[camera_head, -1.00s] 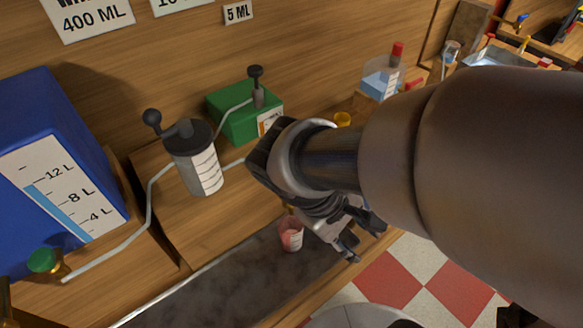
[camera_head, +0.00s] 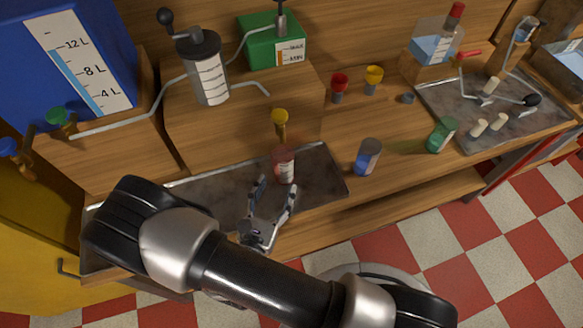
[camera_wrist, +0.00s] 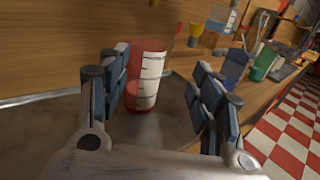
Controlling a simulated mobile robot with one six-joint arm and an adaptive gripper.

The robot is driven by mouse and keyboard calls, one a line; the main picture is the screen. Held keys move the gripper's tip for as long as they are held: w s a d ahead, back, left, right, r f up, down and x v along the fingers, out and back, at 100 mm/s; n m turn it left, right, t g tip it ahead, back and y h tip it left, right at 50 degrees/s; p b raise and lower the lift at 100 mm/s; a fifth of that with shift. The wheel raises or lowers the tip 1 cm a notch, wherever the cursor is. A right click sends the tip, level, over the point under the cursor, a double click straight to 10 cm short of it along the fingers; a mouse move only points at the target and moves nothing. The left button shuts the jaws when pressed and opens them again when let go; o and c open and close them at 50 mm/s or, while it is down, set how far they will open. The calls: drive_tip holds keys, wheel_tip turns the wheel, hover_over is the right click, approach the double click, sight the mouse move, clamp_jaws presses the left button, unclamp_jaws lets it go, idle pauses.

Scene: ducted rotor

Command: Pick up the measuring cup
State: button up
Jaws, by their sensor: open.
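The red measuring cup (camera_head: 285,165), clear-walled with a white scale label, stands upright on the dark grey tray (camera_head: 215,185) on the bench. My gripper (camera_head: 275,187) is open, low over the tray, its fingers pointing at the cup from the front. In the wrist view the red cup (camera_wrist: 147,75) lies ahead between the two open fingers (camera_wrist: 155,92), closer to the left finger. Its lower part shows just beyond the fingers, and I cannot tell whether any finger touches it.
A blue cup (camera_head: 368,157) and a green cup (camera_head: 442,135) stand to the right. A yellow-topped tap (camera_head: 280,120) is behind the red cup. A wooden block (camera_head: 235,110) carries a grey cylinder (camera_head: 203,70) and a green tank (camera_head: 262,42). The front tray edge is clear.

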sight(287, 147)
drive_tip(key=shift+n+t+y, duration=0.3)
drive_tip(key=shift+n+y, duration=0.5)
drive_tip(key=shift+y, duration=0.1)
drive_tip(key=b+x, duration=0.1)
drive_tip(key=x, duration=0.4)
drive_tip(key=f+x, duration=0.1)
drive_tip(key=x, duration=0.4)
drive_tip(key=f+b+x, duration=0.1)
drive_tip(key=x, duration=0.5)
drive_tip(key=shift+w+a+b, duration=0.15)
drive_tip(key=shift+a+b, duration=0.15)
drive_tip(key=shift+b, duration=0.05)
drive_tip(key=shift+c, duration=0.3)
drive_tip(key=c, duration=1.1)
drive_tip(key=shift+c, duration=1.1)
